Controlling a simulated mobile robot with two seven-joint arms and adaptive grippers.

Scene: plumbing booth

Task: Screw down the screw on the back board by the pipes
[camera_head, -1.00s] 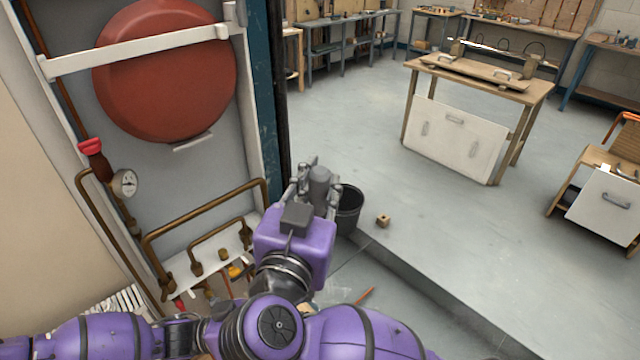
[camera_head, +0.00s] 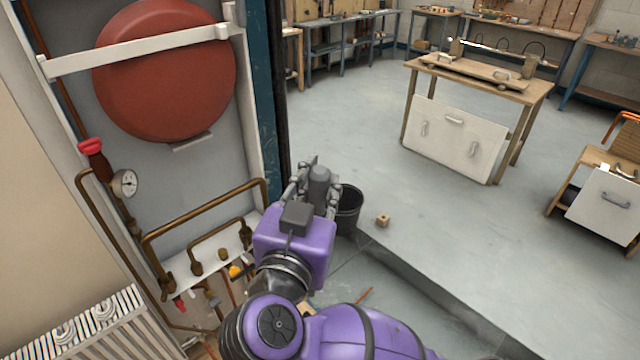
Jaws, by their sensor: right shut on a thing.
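The copper pipes (camera_head: 205,213) run in bent loops in front of the grey back board (camera_head: 205,170) at the left. I cannot make out the screw on the board. My right gripper (camera_head: 318,182) is to the right of the pipes and the blue post, apart from the board, seen from behind over its purple wrist. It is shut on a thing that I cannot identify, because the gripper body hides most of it. My left gripper is out of view.
A red round tank (camera_head: 165,70) is strapped to the board above the pipes, with a gauge (camera_head: 124,183) at its left. A white radiator (camera_head: 95,328) stands at the lower left. A black bucket (camera_head: 348,210) is just beyond my right gripper.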

